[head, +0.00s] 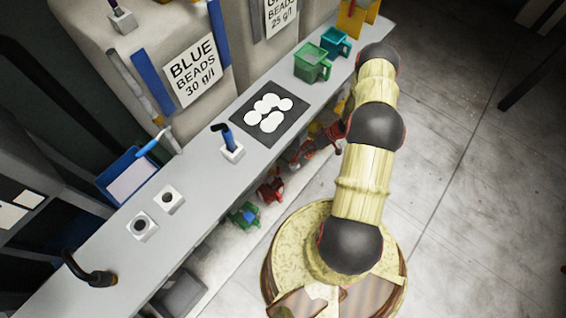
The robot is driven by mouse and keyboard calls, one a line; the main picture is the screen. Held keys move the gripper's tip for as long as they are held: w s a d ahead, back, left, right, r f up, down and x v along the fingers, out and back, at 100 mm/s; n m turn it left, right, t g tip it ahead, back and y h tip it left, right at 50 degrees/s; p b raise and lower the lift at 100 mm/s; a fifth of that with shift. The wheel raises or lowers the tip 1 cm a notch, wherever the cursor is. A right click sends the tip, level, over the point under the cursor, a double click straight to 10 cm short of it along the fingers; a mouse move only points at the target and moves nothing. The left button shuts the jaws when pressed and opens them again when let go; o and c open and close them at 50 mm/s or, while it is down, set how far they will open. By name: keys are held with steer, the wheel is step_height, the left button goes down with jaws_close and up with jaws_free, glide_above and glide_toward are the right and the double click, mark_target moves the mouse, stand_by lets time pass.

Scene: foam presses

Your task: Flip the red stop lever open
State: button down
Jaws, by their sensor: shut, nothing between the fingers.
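I cannot pick out the red stop lever for certain in the head view. Red fittings (270,190) show below the bench's front edge, and more red parts (302,153) sit farther along, partly behind my arm. They are too small to tell whether one is a lever. A blue lever (226,135) stands upright on a white block (232,153) on the bench. My arm reaches up the picture along the right side of the bench. My gripper cannot be made out; the far end of the arm hides it or it is out of frame.
The long grey bench (205,180) holds a dark mat with white discs (270,122), a green mug (312,66), a teal mug (335,42), two white socket blocks (142,226) and a black curved handle (95,277). A yellow stand (366,14) is at the far end. Floor at right is clear.

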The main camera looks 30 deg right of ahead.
mark_target(278, 173)
steer(key=shift+w+a+r+m, duration=0.1)
steer(key=shift+r+m, duration=0.05)
steer(key=shift+m, duration=0.15)
steer(key=w+a+f+b, duration=0.2)
steer(key=a+f, duration=0.6)
steer(key=a, duration=0.1)
steer(key=shift+w, duration=0.2)
steer(key=shift+s+a+r+t+h, duration=0.1)
steer(key=shift+a+r+t+h, duration=0.05)
steer(key=shift+a+h, duration=0.15)
steer(key=shift+s+a+r+t+h, duration=0.1)
steer(key=shift+a+t+h, duration=0.1)
steer(key=shift+a, duration=0.2)
stand_by(0.7)
